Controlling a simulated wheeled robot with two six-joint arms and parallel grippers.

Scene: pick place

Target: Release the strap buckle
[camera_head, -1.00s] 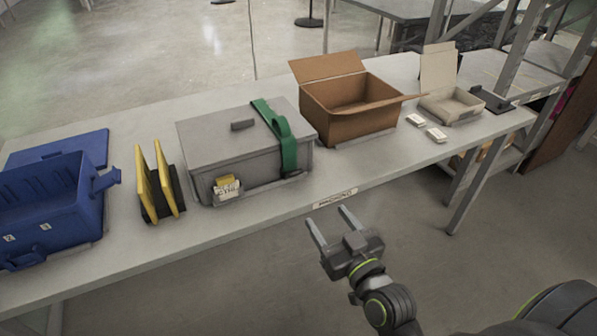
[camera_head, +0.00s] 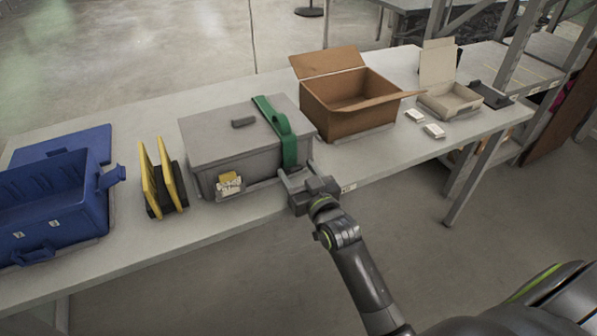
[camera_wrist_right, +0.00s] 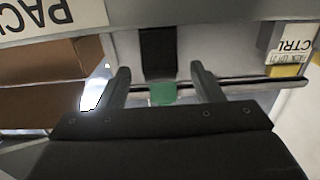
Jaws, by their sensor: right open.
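A grey lidded case (camera_head: 235,150) stands on the table with a green strap (camera_head: 285,138) over its lid and down its front. In the right wrist view, a dark piece, apparently the buckle (camera_wrist_right: 158,50), and a bit of green strap (camera_wrist_right: 162,94) show between my fingers. My right gripper (camera_head: 293,180) is open at the lower front of the case, by the strap's lower end, and hides the buckle in the head view. Its fingers (camera_wrist_right: 160,72) lie on either side of the dark piece in the picture; I cannot tell whether they touch it. My left gripper is not in view.
An open cardboard box (camera_head: 350,105) stands right of the case. Yellow-edged upright panels (camera_head: 160,180) and a blue crate (camera_head: 50,205) stand to the left. A yellow and white tag (camera_head: 229,184) hangs on the case front. White small boxes (camera_head: 434,131) lie near a beige open box (camera_head: 448,100).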

